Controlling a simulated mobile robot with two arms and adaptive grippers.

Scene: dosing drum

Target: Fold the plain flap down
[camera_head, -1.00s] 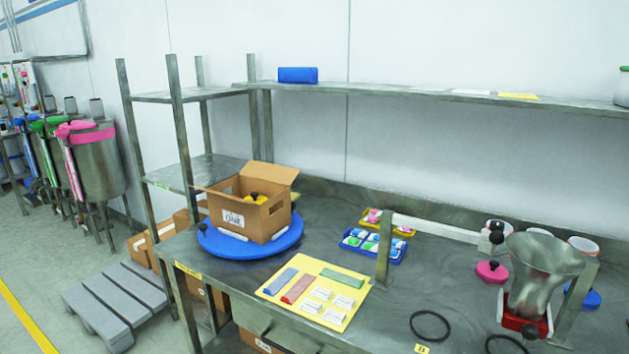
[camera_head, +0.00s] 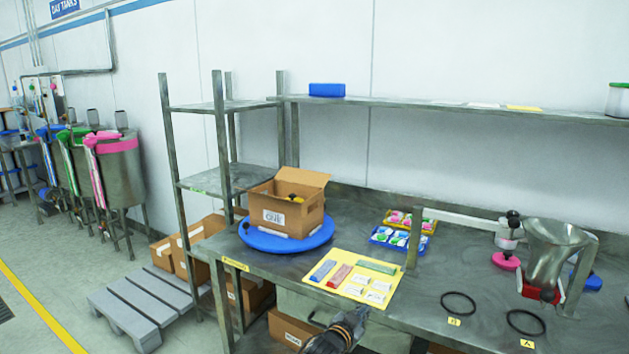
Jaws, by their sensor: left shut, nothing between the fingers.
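An open brown cardboard box (camera_head: 287,217) with a printed white label on its front stands on a round blue turntable (camera_head: 262,241). One plain flap (camera_head: 303,177) stands up at the box's back. Something yellow with a black knob (camera_head: 294,198) shows inside; the rest of the inside is hidden. My left gripper (camera_head: 357,316) is at the bottom edge of the view, in front of the table edge. It is shut and empty, well below and to the right of the box, apart from it. My right gripper is not in view.
A yellow mat (camera_head: 338,290) with coloured bars and white cards lies right of the turntable. Blue and yellow trays (camera_head: 397,238) sit behind it. A metal post with an arm and a hopper (camera_head: 553,250) stand at the right. A shelf rack (camera_head: 222,140) rises behind and left of the box.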

